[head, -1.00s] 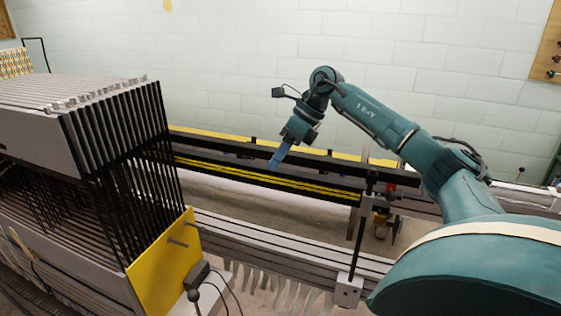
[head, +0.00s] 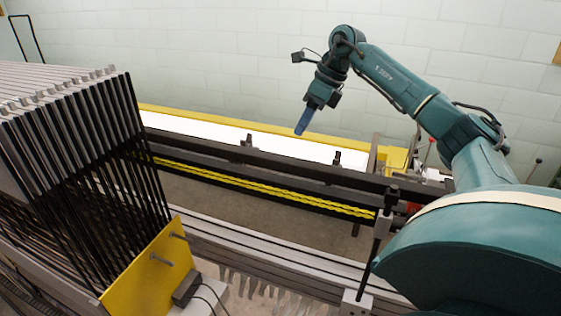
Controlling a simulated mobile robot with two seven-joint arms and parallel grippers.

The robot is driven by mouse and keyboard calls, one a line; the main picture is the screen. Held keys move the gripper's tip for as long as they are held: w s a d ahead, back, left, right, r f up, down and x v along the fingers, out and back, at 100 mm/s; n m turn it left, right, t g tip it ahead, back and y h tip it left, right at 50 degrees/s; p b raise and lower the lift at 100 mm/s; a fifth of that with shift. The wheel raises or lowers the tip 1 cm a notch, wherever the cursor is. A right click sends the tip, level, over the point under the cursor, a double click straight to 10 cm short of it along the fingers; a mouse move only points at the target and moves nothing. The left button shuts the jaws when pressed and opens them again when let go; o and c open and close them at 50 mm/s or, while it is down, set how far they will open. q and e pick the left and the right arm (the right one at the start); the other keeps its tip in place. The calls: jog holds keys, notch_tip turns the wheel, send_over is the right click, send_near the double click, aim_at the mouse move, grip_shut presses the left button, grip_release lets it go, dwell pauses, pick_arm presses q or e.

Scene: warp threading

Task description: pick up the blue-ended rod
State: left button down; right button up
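I cannot make out a blue-ended rod in the head view. My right gripper (head: 301,131) has blue fingers that point down and slightly left. It hangs in front of the pale wall, over the long loom beams in the picture. The fingers look close together, but they are seen from the side and too small to tell open from shut. I see no rod held in them. My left gripper is out of view.
A stack of black heddle frames (head: 75,130) with a yellow end plate (head: 150,270) stands at left. Long dark beams (head: 270,156) with yellow strips run across the middle. A black-topped upright post (head: 380,232) stands near my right arm. Open air lies around my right gripper.

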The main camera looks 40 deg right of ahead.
jog(key=shift+a+p+x, duration=0.1)
jog(key=shift+p+x, duration=0.4)
jog(key=shift+x, duration=2.4)
jog(key=shift+a+p+x, duration=0.15)
jog(key=shift+p+x, duration=0.3)
jog(key=shift+x, duration=2.45)
jog(key=shift+r, duration=0.15)
jog(key=shift+c, duration=0.6)
grip_shut()
